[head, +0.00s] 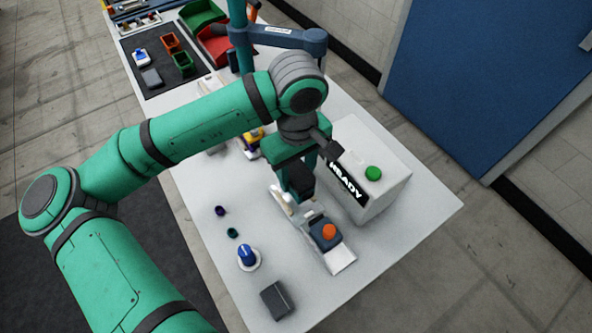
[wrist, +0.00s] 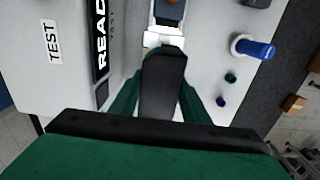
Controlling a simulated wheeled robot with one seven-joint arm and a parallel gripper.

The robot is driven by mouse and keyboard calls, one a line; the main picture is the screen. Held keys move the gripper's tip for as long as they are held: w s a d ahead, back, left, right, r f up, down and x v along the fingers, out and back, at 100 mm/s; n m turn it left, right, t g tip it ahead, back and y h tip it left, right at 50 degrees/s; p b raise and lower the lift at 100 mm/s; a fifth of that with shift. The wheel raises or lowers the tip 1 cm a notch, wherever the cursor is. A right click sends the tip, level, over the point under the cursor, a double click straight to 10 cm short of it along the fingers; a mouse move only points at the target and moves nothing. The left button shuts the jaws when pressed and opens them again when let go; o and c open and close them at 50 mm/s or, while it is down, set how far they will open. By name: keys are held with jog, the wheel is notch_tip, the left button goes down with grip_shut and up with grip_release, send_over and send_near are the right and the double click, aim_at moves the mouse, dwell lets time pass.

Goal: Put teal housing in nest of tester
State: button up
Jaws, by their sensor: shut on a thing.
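The tester (head: 385,150) is a white box with a READY sign and a green button. A white cradle (head: 342,262), seemingly its nest, lies in front of it. A dark slate-blue block with an orange top (head: 325,233), probably the teal housing, sits in the cradle; its edge shows at the top of the wrist view (wrist: 172,14). My gripper (head: 297,189) points down at the cradle's near-tester end. Its green fingers are shut on a dark grey part (wrist: 163,85), beside a white piece (wrist: 165,40). I cannot tell what that part belongs to.
A blue plunger-like piece on a white base (head: 247,256), a small teal cap (head: 233,233), a purple cap (head: 221,211) and a dark grey box (head: 276,299) stand left of the cradle. Red and green bins are at the far end. The right front table corner is clear.

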jog(key=shift+f, duration=2.6)
jog(key=shift+f, duration=1.15)
dwell(1.0)
jog(key=o, duration=1.2)
notch_tip(320, 180, up, 11)
jog(key=shift+f, duration=0.1)
jog(key=shift+d, duration=0.1)
